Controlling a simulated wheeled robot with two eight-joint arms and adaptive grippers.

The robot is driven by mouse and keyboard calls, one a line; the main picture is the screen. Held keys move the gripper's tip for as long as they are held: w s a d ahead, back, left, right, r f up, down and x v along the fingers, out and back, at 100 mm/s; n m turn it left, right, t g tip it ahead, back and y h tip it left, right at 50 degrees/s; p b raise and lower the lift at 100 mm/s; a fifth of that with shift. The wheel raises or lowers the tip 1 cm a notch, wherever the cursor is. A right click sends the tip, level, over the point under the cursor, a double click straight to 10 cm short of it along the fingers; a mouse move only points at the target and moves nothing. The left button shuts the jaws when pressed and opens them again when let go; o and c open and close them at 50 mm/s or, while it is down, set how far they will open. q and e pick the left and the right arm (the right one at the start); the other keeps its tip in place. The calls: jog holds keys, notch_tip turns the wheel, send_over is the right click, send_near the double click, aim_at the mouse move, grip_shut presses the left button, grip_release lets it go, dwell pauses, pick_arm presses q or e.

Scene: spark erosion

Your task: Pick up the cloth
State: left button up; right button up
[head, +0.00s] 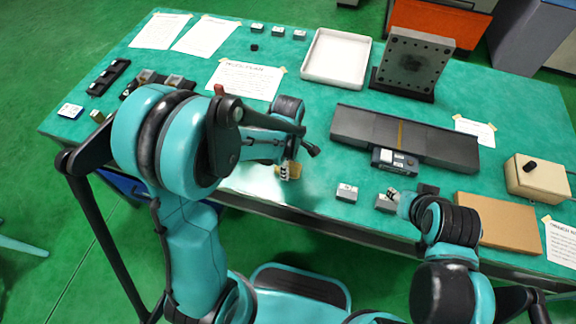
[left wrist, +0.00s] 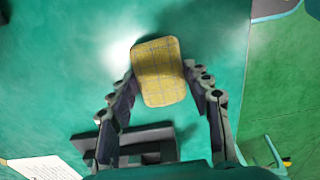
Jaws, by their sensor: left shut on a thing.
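The cloth (left wrist: 158,72) is a small folded yellow piece with a faint grid pattern. In the left wrist view it sits between the two fingertips of my left gripper (left wrist: 160,84), which is shut on it. In the head view the cloth (head: 294,171) shows as a small yellow patch at the fingers of my left gripper (head: 287,170), near the table's front edge. A soft shadow lies beside it; the exact gap to the table is hard to tell. My right gripper (head: 407,204) is near the front edge to the right, mostly hidden by its own arm.
On the green table (head: 300,100) stand a white tray (head: 337,58), an upright dark plate with holes (head: 413,62), a long dark bar (head: 405,137) and small grey blocks (head: 347,192). A brown board (head: 495,221) and a beige box (head: 538,176) lie at the right.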

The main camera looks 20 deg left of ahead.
pick_arm(q)
notch_tip(320, 180, up, 5)
jog(key=shift+f+p, duration=0.15)
jog(key=shift+p, duration=1.05)
jog(key=s+d+r+p, duration=0.3)
jog(key=s+d+r, duration=0.2)
jog(key=d, duration=0.5)
jog(key=shift+s+d+r, duration=0.15)
jog(key=shift+s+r, duration=0.1)
jog(key=shift+r, duration=0.35)
